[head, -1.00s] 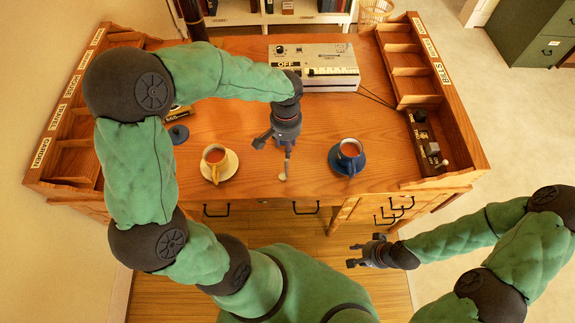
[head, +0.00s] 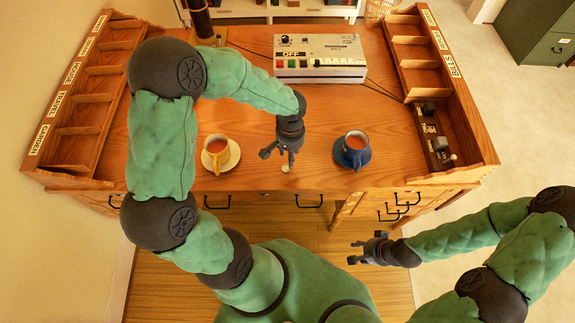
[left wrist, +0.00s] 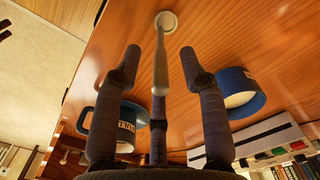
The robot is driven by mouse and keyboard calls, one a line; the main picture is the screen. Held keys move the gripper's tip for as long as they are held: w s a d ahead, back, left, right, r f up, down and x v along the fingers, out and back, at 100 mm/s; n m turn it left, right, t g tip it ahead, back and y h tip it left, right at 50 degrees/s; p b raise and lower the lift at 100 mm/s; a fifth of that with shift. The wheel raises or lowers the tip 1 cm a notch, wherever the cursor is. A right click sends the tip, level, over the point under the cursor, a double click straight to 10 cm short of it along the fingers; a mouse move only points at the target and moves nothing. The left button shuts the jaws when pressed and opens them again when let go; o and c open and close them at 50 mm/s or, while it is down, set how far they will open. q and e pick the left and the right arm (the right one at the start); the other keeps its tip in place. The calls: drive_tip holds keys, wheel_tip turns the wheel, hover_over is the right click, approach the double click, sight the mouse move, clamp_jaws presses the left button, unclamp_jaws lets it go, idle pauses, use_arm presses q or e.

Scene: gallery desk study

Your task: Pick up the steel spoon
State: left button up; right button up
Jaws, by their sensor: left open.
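The steel spoon (left wrist: 161,62) shows in the left wrist view with its round bowl at the top and its handle running down between the fingers of my open left gripper (left wrist: 160,62). Gaps show on both sides of the handle; I cannot tell whether the third finger touches it. In the head view the spoon's bowl (head: 286,169) shows near the desk's front edge, just below my left gripper (head: 278,157), which hides most of the handle. My right gripper (head: 358,251) is open and empty, in front of the desk.
A yellow cup on a saucer (head: 234,163) stands left of the left gripper. A blue cup on a blue saucer (head: 366,158) stands to its right. A switch box (head: 345,73) sits at the back. Pigeonhole racks (head: 86,110) line both sides.

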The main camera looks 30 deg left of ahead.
use_arm(q)
clamp_jaws()
idle(0.4)
drive_tip(key=shift+w+r, duration=0.1)
drive_tip(key=shift+r, duration=0.2)
drive_tip(key=r, duration=0.1)
drive_tip(key=r+p, duration=0.1)
drive_tip(key=r, duration=0.1)
drive_tip(key=shift+d+r, duration=0.15)
drive_tip(key=shift+d, duration=0.1)
drive_tip(key=d+r+p, duration=0.3)
drive_tip(key=d+r, duration=0.6)
drive_tip(key=d, duration=0.4)
drive_tip(key=shift+w+d, duration=0.15)
drive_tip(key=shift+d, duration=0.1)
